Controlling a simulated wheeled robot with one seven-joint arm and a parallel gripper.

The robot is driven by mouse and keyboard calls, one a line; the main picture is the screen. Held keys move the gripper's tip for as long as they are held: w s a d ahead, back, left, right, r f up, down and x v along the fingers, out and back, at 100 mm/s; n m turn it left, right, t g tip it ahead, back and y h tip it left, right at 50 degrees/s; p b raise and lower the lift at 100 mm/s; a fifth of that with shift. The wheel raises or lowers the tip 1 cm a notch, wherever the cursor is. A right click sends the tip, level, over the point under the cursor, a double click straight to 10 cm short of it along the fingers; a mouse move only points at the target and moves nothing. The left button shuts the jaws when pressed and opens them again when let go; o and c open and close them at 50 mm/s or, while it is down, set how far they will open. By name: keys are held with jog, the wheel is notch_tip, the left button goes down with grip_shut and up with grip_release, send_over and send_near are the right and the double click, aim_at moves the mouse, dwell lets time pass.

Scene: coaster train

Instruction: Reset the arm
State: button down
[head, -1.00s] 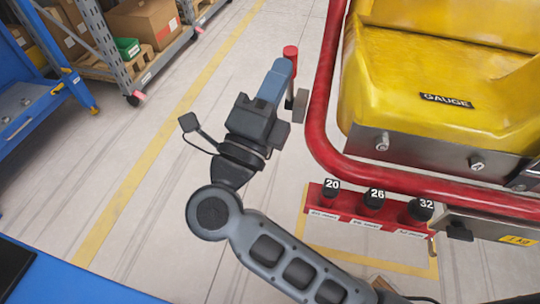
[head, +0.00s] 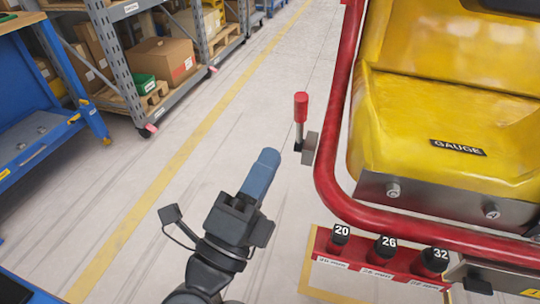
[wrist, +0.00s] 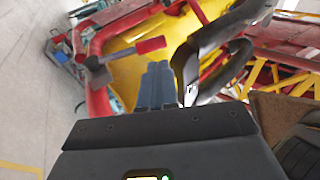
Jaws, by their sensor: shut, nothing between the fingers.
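My gripper (head: 264,160) is in the middle of the head view, over the grey floor, with its blue fingers closed together and nothing between them. The fingers also show in the wrist view (wrist: 158,75). A red-handled lever (head: 301,108) stands on a grey bracket at the left side of the coaster car, up and right of the fingertips and apart from them in the head view. The red handle also shows in the wrist view (wrist: 150,46), just above the fingertips; the depth gap there is hard to tell.
The yellow seat (head: 440,110) labelled GAUGE sits behind a red tube rail (head: 345,205) at right. Below it a red rack (head: 350,258) holds black gauges marked 20, 26 and 32. Shelves with boxes (head: 163,62) and a blue bench (head: 45,135) stand left. The floor between is open.

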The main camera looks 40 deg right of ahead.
dwell(0.4)
jog(key=s+d+r+n+t+y+p, duration=0.1)
jog(key=s+n+y+p, duration=0.4)
jog(key=s+n+y, duration=0.5)
jog(key=s+d+n+t+y+p, duration=0.2)
jog(key=s+n+y, duration=0.9)
jog(key=n, duration=1.1)
jog(key=s+t+p, duration=0.2)
jog(key=s+p, duration=0.2)
jog(key=shift+s+r, duration=0.35)
jog(key=shift+r, duration=0.05)
